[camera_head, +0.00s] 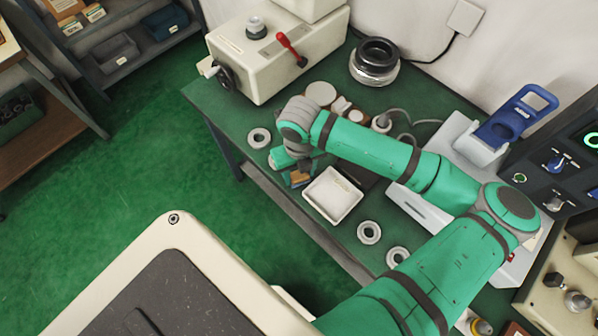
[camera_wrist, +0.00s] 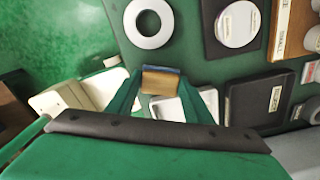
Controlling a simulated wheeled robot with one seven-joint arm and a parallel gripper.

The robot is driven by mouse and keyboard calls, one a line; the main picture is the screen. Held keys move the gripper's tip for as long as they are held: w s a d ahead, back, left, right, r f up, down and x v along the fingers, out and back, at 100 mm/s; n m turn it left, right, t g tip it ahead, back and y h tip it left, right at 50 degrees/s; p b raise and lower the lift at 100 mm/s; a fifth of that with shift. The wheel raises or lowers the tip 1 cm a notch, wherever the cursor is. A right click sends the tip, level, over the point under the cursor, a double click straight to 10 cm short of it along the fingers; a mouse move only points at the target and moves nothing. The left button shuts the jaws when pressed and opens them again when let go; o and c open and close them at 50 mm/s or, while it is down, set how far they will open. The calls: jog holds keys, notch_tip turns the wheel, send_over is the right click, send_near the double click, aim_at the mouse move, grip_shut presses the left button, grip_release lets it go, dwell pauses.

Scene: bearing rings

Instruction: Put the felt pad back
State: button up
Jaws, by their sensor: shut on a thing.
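My gripper (camera_wrist: 163,88) is shut on a small block with a tan face and a blue edge, which I take to be the felt pad (camera_wrist: 158,80). In the head view the pad (camera_head: 299,179) shows under my gripper (camera_head: 296,168), near the table's front edge and just left of a white tray (camera_head: 332,195). The tray (camera_wrist: 167,108) shows partly behind the fingers in the wrist view. A pale metal ring (camera_wrist: 149,23) lies on the green table beyond the pad. Whether the pad touches anything below cannot be told.
A dark slab with a white disc (camera_wrist: 237,24) and a dark labelled box (camera_wrist: 255,100) lie to the right. Two more rings (camera_head: 369,232) (camera_head: 398,257) lie right of the tray. A cream machine (camera_head: 270,60) and stacked dark rings (camera_head: 375,61) stand behind.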

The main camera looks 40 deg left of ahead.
aim_at(299, 174)
jog(key=shift+w+f, duration=0.1)
jog(key=shift+f, duration=0.1)
jog(key=shift+f, duration=0.15)
jog(key=o, duration=1)
notch_tip(299, 174, up, 12)
jog(key=shift+r, duration=0.2)
